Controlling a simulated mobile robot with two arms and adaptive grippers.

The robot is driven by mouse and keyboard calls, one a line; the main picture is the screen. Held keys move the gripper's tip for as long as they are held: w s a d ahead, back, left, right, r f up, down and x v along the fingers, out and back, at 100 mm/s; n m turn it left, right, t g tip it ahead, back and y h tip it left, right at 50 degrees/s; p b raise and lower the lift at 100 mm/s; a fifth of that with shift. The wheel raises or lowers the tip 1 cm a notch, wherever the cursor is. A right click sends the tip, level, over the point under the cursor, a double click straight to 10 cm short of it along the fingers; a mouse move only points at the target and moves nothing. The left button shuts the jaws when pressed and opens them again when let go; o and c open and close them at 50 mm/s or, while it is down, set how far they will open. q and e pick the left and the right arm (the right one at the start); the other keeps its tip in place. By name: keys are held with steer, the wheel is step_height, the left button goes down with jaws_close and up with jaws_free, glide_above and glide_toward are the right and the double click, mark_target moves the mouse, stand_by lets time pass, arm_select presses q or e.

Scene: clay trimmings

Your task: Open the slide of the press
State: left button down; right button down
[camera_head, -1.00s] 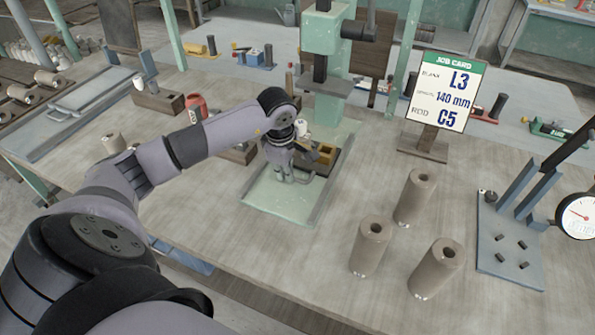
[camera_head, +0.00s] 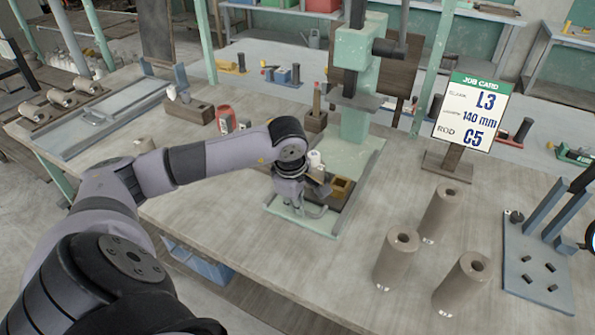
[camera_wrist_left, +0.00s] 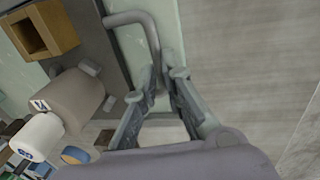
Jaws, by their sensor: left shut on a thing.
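The green press (camera_head: 357,60) stands on a pale green base plate (camera_head: 362,158) that runs toward the table's near edge. Its dark slide carries a hollow brass-coloured block (camera_head: 342,187) and sits near the front of the plate, clear of the press head. A bent grey handle (camera_wrist_left: 135,18) sticks out from the slide in the left wrist view. My left gripper (camera_wrist_left: 164,76) is shut on this handle; its fingers (camera_head: 297,208) point down over the plate in the head view. My left forearm and wrist hide part of the slide. My right gripper is not in view.
A tan cylinder with a white end (camera_wrist_left: 75,98) lies beside the gripper in the wrist view. Several brown clay cylinders (camera_head: 397,260) stand at right, near a job card (camera_head: 470,113) and a blue-grey gauge stand (camera_head: 535,265). Bare tabletop lies left of the plate.

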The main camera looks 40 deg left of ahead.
arm_select(q)
steer(key=shift+s+f, duration=0.1)
steer(key=c, duration=1.7)
jaws_free()
steer(key=shift+r, duration=0.6)
steer(key=r, duration=0.3)
steer(key=s+r, duration=0.1)
steer(key=r, duration=0.3)
steer(key=s+r, duration=0.1)
steer(key=r, duration=0.2)
steer(key=shift+d+r, duration=0.3)
steer(key=shift+r, duration=0.05)
